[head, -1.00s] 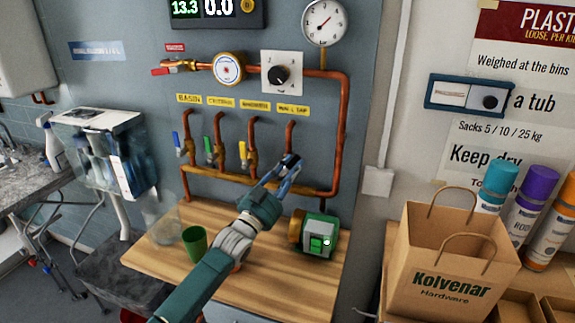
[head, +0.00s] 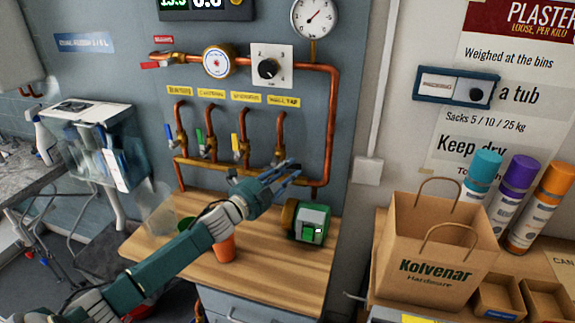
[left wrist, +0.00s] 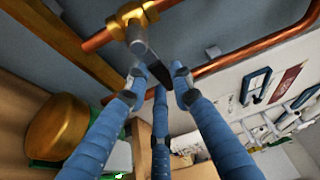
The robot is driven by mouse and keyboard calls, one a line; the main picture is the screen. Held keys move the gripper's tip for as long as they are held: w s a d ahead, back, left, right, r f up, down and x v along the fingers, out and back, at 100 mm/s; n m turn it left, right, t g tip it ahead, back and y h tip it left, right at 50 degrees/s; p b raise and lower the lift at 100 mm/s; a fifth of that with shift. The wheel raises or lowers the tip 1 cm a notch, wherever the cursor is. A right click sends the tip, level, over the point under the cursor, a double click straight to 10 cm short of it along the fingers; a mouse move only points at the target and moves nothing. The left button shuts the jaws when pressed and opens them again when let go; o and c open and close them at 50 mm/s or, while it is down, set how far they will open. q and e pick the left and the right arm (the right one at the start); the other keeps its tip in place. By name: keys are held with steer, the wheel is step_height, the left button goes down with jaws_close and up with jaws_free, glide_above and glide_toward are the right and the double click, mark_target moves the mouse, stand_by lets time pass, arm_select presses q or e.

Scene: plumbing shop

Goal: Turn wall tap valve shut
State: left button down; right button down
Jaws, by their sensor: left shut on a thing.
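The wall tap valve is the rightmost brass valve on the copper pipe, below the yellow "WALL TAP" label (head: 284,100). In the left wrist view its brass body (left wrist: 132,18) has a grey stem and a dark handle (left wrist: 158,72). My left gripper (head: 290,172) is at this valve in the head view, its forearm reaching across from the lower left. In the left wrist view its blue fingers (left wrist: 156,84) close around the dark handle. The fingers partly hide the handle in the head view. My right gripper is not in view.
Blue (head: 168,132), green (head: 200,138) and yellow (head: 236,143) valve handles stand left of the wall tap. Below, the wooden bench (head: 280,275) carries a green pump box (head: 312,224) and an orange cup (head: 225,249). A paper bag (head: 440,265) stands at right.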

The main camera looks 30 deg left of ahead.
arm_select(q)
steer(key=shift+f+m, duration=0.35)
steer(key=shift+m, duration=0.15)
steer(key=shift+f+g, duration=0.15)
steer(key=shift+g, duration=0.15)
steer(key=c, duration=1.5)
jaws_free()
steer(key=shift+o, duration=0.2)
steer(key=s+a, duration=0.2)
steer(key=s, duration=1)
